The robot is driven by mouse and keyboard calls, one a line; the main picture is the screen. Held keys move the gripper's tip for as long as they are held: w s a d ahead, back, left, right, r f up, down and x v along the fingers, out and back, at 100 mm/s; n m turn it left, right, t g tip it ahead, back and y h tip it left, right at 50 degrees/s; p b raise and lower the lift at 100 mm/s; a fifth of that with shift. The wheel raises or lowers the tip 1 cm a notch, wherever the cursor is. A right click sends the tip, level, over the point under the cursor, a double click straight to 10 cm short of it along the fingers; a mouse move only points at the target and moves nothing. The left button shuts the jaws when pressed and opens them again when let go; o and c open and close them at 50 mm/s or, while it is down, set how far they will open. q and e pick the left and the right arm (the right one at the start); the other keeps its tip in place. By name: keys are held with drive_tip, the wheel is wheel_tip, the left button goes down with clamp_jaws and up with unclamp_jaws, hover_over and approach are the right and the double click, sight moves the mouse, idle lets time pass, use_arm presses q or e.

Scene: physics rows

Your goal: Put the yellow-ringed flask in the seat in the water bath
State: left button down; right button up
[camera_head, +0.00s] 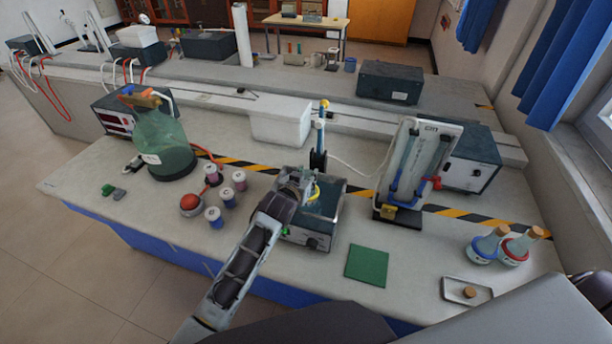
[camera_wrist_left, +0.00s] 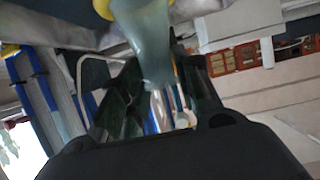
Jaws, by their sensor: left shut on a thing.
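The yellow-ringed flask (camera_head: 314,193) is mostly hidden by my left gripper in the head view; a bit of its yellow ring shows. In the left wrist view the flask's glass neck (camera_wrist_left: 143,40) comes down between the fingers, with the yellow ring at the top edge. My left gripper (camera_head: 304,182) is shut on the flask, over the water bath. The water bath (camera_head: 307,239) is a dark box with a knob on its front and an open top with bluish water. Its seat is hidden; I cannot tell whether the flask touches it.
A stand with a blue thermometer-like rod (camera_head: 319,145) rises just behind the bath. Two flasks, blue-ringed (camera_head: 483,251) and red-ringed (camera_head: 514,252), stand at right near a small tray (camera_head: 454,296) with a cork. A green mat (camera_head: 367,265) lies flat.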

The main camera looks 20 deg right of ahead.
use_arm(q)
drive_tip(key=shift+f+b, duration=0.8)
drive_tip(key=shift+f, duration=1.05)
drive_tip(key=shift+p, duration=0.3)
drive_tip(key=shift+p, duration=0.3)
idle(0.7)
drive_tip(key=shift+f, duration=0.2)
idle(0.8)
drive_tip(key=c, duration=1)
unclamp_jaws()
drive_tip(key=shift+o, duration=0.3)
drive_tip(key=shift+f, duration=0.1)
drive_tip(key=shift+f, duration=0.1)
